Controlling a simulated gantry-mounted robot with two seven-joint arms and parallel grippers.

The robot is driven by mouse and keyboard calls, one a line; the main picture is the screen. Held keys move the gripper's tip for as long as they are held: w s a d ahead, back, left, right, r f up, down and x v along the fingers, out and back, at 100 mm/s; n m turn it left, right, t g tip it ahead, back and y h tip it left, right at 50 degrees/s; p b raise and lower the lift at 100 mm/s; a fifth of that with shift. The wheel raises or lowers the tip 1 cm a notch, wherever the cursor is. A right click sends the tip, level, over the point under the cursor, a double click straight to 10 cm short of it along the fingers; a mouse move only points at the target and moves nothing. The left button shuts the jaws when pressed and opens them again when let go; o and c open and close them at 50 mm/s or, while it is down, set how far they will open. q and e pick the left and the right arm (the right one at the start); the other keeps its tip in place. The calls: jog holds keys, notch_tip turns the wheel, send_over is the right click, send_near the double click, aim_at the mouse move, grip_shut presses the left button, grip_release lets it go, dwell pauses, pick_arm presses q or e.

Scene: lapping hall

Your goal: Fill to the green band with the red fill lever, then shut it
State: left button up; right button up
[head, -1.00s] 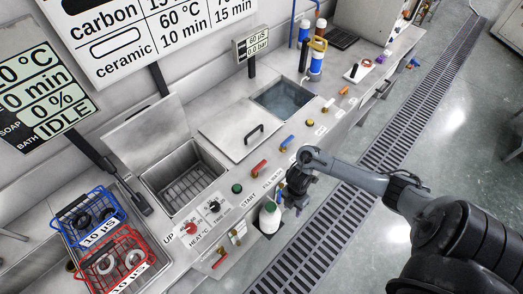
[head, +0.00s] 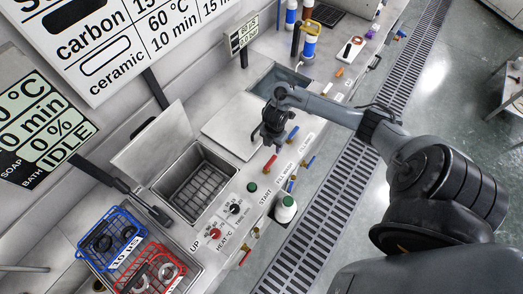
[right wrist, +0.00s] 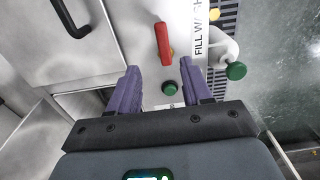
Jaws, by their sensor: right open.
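The red fill lever (head: 270,163) stands on the bench front beside the FILL WASH label (head: 283,172). In the right wrist view the red lever (right wrist: 163,42) lies just beyond the fingertips, apart from them. My right gripper (head: 270,138) is open and empty above the bench, near the red lever; its fingers (right wrist: 160,82) show on both sides of a green button (right wrist: 170,88). The open wash basin (head: 160,186) has a wire grid inside. I cannot make out a green band. The screen (head: 40,125) reads 0% and IDLE. My left gripper is not in view.
A white bottle with a green cap (head: 287,201) stands at the bench's front edge. Blue levers (head: 293,134) are close to the red one. A lidded tank (head: 225,130) lies behind my gripper. Blue (head: 122,213) and red (head: 175,252) baskets sit at lower left.

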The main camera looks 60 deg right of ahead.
aim_at(272, 159)
jog(key=f+b, duration=0.2)
jog(key=f, duration=0.8)
jog(key=shift+s+b, duration=0.2)
jog(key=shift+b, duration=0.2)
jog(key=shift+f, duration=0.45)
jog(key=shift+c, duration=0.2)
grip_shut()
